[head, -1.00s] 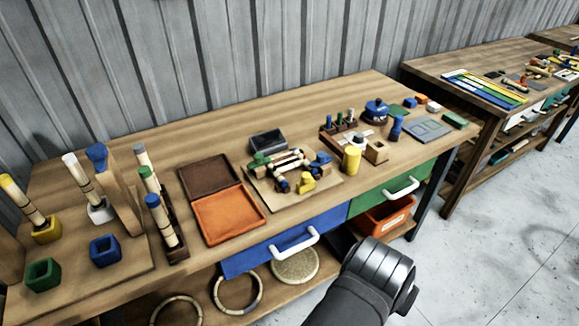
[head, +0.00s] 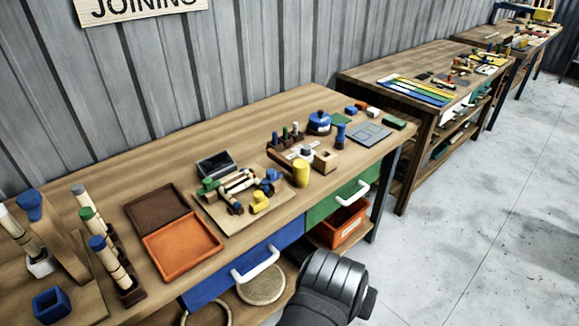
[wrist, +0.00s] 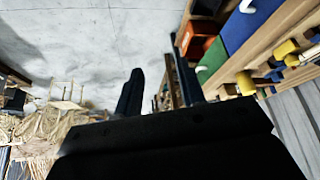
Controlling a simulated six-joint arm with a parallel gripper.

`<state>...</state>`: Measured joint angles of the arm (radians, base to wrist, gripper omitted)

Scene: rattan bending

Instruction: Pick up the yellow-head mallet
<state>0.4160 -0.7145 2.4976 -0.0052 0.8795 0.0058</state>
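No mallet shows clearly enough for me to name it. On a board on the bench, a yellow piece (head: 260,202) lies beside blue pieces and pale sticks; I cannot tell if it is a mallet head. An upright yellow cylinder (head: 301,173) stands to its right. Yellow ends also show at the right of the wrist view, too small to identify. My gripper (wrist: 157,66) has two dark fingers spread apart with nothing between them. It is out in front of the bench, away from the tabletop pieces. In the head view only my arm shows, not the fingers.
The bench (head: 250,130) holds an orange tray (head: 183,246), a stick rack at left and a blue lidded pot (head: 319,122). The blue drawer (head: 212,290) and green drawer (head: 327,213) are at its front, above an orange bin (head: 343,222). Floor at right is clear.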

